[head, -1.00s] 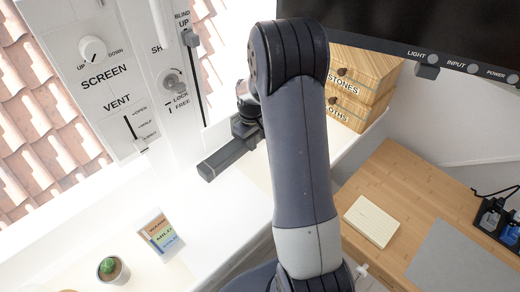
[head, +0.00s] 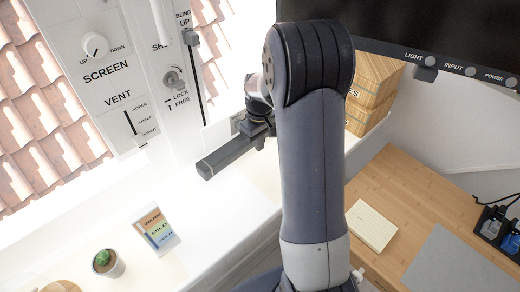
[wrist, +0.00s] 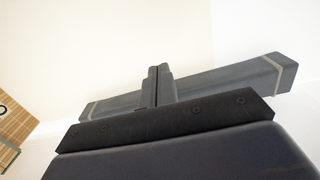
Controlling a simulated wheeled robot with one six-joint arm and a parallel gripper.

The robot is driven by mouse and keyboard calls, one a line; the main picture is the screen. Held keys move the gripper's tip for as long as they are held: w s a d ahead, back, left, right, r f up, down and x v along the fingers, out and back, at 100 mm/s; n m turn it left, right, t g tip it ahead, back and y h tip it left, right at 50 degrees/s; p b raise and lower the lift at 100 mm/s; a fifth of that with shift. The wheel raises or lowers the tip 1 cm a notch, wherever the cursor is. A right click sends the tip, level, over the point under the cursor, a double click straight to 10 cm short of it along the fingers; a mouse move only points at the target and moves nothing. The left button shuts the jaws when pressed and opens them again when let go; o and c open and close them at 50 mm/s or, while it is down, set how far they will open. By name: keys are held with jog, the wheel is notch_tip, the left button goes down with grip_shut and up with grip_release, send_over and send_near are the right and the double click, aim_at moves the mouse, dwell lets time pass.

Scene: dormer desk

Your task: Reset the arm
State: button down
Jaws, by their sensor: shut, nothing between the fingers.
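My arm stands upright through the middle of the head view, bent at the top, and hides part of the wooden boxes. The fingertips are hard to make out in the head view.
A control panel (head: 95,72) with knobs and sliders is behind at left. Wooden boxes (head: 372,82), a monitor (head: 430,35) and a notepad (head: 371,226) on the desk (head: 400,190) are right.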

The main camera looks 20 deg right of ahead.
notch_tip(320, 180, up, 6)
jog(key=shift+r, duration=0.25)
jog(key=shift+s+d, duration=0.1)
